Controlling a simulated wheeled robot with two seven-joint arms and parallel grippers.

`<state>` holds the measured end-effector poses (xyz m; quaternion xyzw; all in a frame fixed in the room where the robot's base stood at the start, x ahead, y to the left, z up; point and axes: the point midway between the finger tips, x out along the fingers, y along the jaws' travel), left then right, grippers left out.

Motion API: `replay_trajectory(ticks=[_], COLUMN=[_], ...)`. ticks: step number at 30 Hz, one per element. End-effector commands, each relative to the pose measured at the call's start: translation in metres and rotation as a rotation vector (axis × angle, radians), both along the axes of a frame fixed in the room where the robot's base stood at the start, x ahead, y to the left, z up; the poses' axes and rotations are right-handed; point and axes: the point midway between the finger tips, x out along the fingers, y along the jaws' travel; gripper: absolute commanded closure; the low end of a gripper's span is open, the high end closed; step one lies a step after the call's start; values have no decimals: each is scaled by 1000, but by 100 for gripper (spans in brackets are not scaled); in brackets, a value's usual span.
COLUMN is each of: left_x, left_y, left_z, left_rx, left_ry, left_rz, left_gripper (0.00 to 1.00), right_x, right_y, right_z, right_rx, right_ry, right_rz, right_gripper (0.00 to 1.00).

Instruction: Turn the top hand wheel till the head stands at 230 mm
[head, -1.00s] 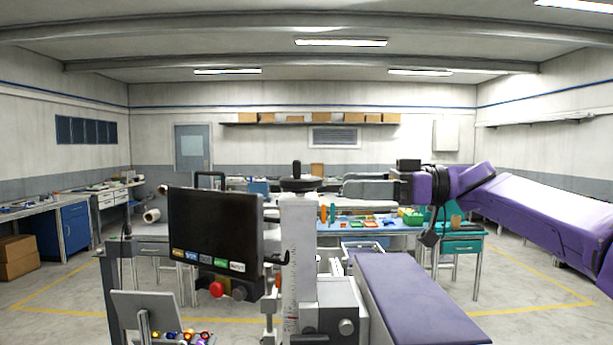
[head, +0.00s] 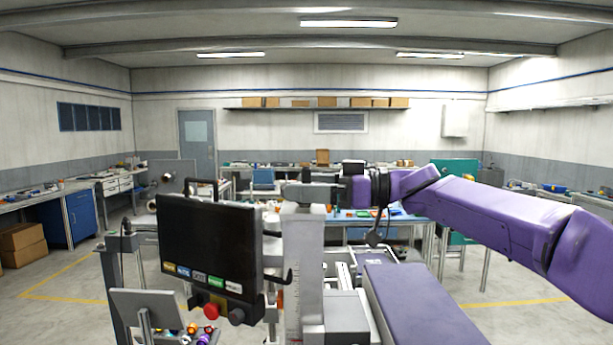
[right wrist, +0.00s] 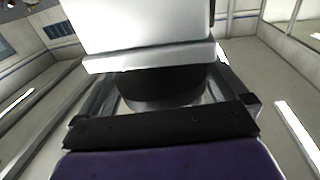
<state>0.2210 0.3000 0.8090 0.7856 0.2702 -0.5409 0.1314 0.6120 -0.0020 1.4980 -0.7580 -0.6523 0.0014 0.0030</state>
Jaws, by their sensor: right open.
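The white column (head: 304,255) with a scale on its face stands at the centre of the head view. Its scale numbers are too small to read. The grey head block (head: 346,312) sits at the column's lower right. My right gripper (head: 308,194) is open at the column's top, reaching in from the right. It hides the top hand wheel in the head view. In the right wrist view, the dark round hand wheel (right wrist: 165,88) lies between the open fingers of the right gripper (right wrist: 165,72). Contact with the fingers cannot be told. My left gripper is not in view.
A dark screen (head: 208,240) with coloured labels stands close left of the column, with a red button (head: 211,311) below it. A purple padded bench (head: 420,305) extends at right. A workbench with coloured parts stands behind.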

Motion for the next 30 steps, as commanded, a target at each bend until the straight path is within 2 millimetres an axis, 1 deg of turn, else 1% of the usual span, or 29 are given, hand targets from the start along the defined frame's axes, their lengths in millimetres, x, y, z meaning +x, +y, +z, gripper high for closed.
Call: replay_trajectory(ticks=[1, 8, 9, 11, 12, 30], left_x=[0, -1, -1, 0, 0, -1], left_y=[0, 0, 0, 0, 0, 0], left_z=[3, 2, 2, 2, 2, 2], left_rx=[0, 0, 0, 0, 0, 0], left_ry=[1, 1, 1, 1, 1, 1], left_rz=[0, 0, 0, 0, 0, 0], left_gripper=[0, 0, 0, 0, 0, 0], right_x=[2, 3, 3, 3, 3, 3], right_y=[1, 3, 3, 3, 3, 2], right_z=[1, 0, 0, 0, 0, 1], right_rx=[1, 1, 1, 0, 0, 0], right_ry=[-2, -3, -3, -3, -3, -7], right_rz=[-6, -6, -6, -7, -7, -10], right_gripper=[0, 0, 3, 23, 35, 35])
